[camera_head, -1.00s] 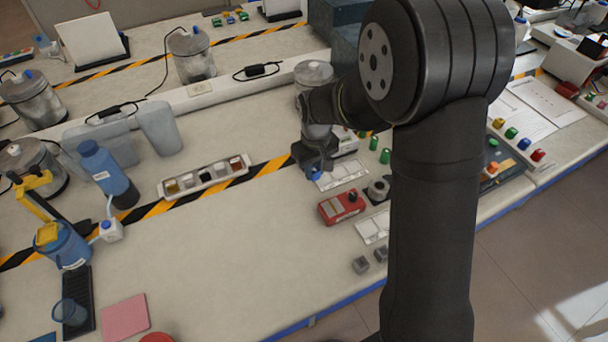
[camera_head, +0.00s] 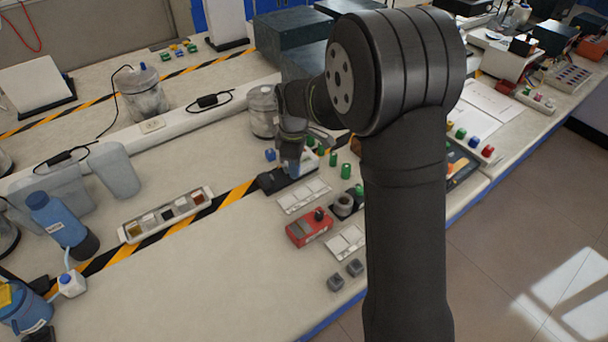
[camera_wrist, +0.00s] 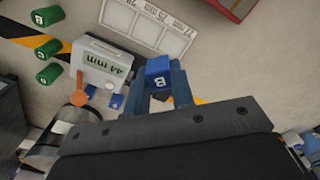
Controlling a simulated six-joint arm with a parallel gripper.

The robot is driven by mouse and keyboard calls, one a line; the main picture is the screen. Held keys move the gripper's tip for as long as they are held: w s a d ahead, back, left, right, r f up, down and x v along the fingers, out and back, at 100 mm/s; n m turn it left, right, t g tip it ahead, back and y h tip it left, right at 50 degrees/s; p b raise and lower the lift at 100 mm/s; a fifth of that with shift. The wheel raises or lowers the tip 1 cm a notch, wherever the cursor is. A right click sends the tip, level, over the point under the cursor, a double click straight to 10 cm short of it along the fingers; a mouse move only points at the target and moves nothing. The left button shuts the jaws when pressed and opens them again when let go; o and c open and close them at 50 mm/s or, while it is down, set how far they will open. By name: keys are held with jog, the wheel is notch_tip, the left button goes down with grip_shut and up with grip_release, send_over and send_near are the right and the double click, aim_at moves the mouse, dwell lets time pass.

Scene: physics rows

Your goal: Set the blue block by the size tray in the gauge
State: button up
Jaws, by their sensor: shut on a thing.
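My gripper (camera_wrist: 158,82) is shut on a blue block (camera_wrist: 158,68), which sits between its two blue fingers in the wrist view. The block's face carries a white mark like a B or 8. The gauge (camera_wrist: 98,56), a pale box with a display reading about 44 mm, lies just left of the block. The size tray (camera_wrist: 150,24), white with compartments marked in mm, lies flat beyond the block. In the head view the tray (camera_head: 303,196) is just in front of my gripper (camera_head: 292,168). The held block is hard to make out there.
A red box (camera_head: 309,228) and a second white tray (camera_head: 345,243) lie nearer the front edge, with two small grey blocks (camera_head: 345,275). A sample rack (camera_head: 167,214) is at left.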

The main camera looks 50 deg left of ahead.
aim_at(279, 178)
jog(key=a+f+n, duration=0.2)
jog(key=a+n, duration=0.7)
jog(key=shift+s+d+f, duration=0.1)
jog(key=shift+d+f, duration=0.05)
jog(key=shift+f, duration=1.4)
jog(key=shift+s+d+f, duration=0.1)
jog(key=shift+f, duration=1.4)
jog(key=shift+f, duration=0.4)
jog(key=o, duration=1.3)
jog(key=shift+o, duration=0.2)
notch_tip(279, 178, up, 8)
